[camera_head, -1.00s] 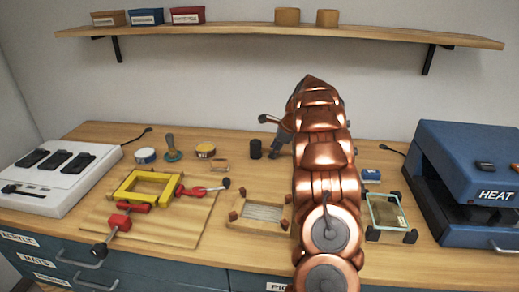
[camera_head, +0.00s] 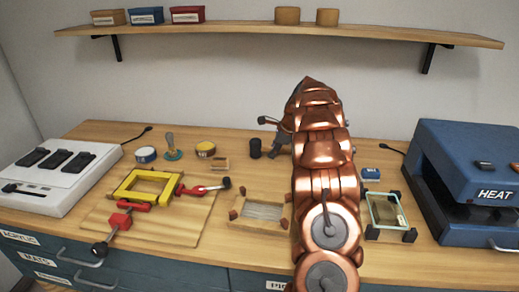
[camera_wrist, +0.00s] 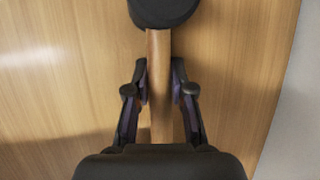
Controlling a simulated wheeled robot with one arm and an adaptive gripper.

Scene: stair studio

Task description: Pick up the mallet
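The mallet shows in the wrist view, with a dark round head (camera_wrist: 163,8) at the top edge and a wooden handle (camera_wrist: 159,50) running down the middle. My gripper (camera_wrist: 160,80) has one finger on each side of the handle, and the fingertips appear to press against it. The lower handle end is hidden by my gripper body. In the head view the dark mallet head (camera_head: 255,148) stands on the bench just left of my arm. My arm hides the handle there.
A wooden frame (camera_head: 232,216) lies in front, and a yellow frame (camera_head: 128,187) with red clamps is on the left. A blue heat press (camera_head: 465,150) and a glass-sided frame (camera_head: 372,230) are on the right. A shelf (camera_head: 230,30) crosses the wall above.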

